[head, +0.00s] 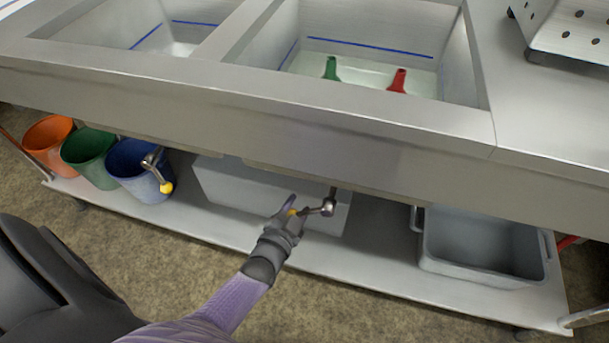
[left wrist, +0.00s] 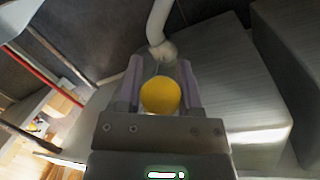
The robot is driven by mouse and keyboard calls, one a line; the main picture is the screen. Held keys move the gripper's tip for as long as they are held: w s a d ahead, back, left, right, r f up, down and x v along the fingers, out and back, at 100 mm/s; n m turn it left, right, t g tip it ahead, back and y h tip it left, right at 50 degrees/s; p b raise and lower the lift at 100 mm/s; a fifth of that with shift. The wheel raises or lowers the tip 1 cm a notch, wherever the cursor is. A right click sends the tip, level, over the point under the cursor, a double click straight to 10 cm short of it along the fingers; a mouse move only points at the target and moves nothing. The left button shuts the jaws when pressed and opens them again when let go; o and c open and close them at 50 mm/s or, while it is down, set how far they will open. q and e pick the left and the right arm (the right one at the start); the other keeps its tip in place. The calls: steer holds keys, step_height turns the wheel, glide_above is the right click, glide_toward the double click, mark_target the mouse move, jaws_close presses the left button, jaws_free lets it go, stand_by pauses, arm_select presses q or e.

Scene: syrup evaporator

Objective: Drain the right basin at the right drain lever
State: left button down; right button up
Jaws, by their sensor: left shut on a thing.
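The right basin (head: 455,65) is a steel sink with a blue line on its wall. A green-handled thing (head: 331,68) and a red-handled thing (head: 397,80) stand in it, over a pale bottom. Below the counter, the right drain lever (head: 326,207) is a metal lever with a yellow knob. My left gripper (head: 292,213) is shut on its knob end. In the left wrist view the yellow knob (left wrist: 161,95) sits between the two fingers, with a pale pipe behind it. The left drain lever (head: 155,168) hangs free, its yellow knob pointing down. My right gripper is not in view.
The left basin (head: 200,18) is beside the right one. Orange (head: 47,137), green (head: 88,154) and blue (head: 139,172) buckets stand on the lower shelf (head: 385,262). A perforated steel box (head: 570,30) is on the counter.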

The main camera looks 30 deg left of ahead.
arm_select(q)
steer(key=shift+s+a+r+m+g+y+p, duration=0.15)
steer(key=shift+a+r+m+y+p, duration=0.2)
steer(key=shift+r+m+p, duration=0.55)
steer(key=shift+s+a+r+m+g+y+p, duration=0.1)
steer(key=shift+a+r+m+y+p, duration=0.1)
steer(key=shift+a+r+m+p, duration=0.5)
steer(key=shift+s+a+r+m+g+y+p, duration=0.15)
steer(key=shift+a+r+m+y+p, duration=0.1)
steer(key=shift+r+m+p, duration=0.8)
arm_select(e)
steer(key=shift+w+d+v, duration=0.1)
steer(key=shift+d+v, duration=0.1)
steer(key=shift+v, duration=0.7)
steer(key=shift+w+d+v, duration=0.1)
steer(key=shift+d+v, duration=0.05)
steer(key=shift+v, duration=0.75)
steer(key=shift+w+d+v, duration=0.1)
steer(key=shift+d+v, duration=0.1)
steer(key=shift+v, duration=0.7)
arm_select(q)
steer(key=shift+f, duration=0.1)
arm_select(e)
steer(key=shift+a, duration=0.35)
arm_select(q)
steer(key=shift+c, duration=1.3)
jaws_free()
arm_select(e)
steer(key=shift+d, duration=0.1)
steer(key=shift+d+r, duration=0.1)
